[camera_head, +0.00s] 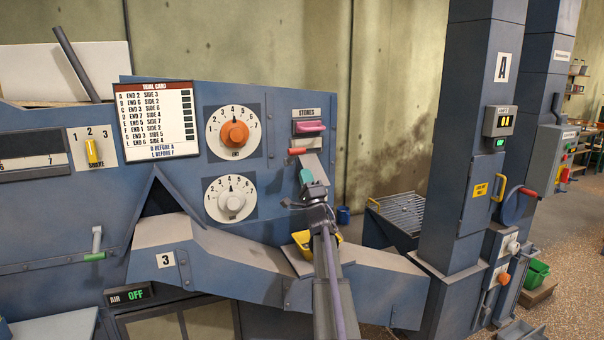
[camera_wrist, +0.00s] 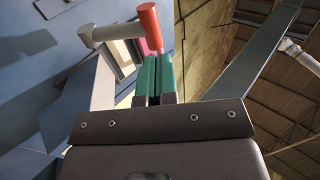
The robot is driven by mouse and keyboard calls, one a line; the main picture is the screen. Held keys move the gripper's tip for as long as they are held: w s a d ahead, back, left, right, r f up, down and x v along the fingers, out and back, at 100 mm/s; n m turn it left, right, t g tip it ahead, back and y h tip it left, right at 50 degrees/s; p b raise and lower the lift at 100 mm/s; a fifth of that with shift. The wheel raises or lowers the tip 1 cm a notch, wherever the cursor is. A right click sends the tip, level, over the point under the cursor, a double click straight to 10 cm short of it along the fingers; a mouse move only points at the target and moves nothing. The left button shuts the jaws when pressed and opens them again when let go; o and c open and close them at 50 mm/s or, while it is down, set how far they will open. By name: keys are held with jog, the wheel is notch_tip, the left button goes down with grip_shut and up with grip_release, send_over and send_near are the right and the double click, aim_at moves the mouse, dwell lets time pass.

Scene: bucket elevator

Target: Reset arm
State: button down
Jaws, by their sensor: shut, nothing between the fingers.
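My gripper (camera_head: 306,178) has teal fingertips. In the head view it is in front of the blue machine panel (camera_head: 275,150), just below the red-tipped lever (camera_head: 296,151) under the STORES slot. In the wrist view the two teal fingers of my gripper (camera_wrist: 155,80) are together with nothing between them. The lever's orange-red end (camera_wrist: 150,28) shows just beyond the fingertips there; I cannot tell whether they touch. My arm reaches up from the bottom of the head view.
A pink handle (camera_head: 311,127) sits in the STORES slot above the lever. A blue column (camera_head: 470,140) marked A stands to the right. Two dials are left of the gripper.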

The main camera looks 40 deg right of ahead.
jog(key=b+v, duration=0.3)
jog(key=v, duration=0.4)
jog(key=shift+s, duration=0.2)
jog(key=shift+a+r, duration=0.1)
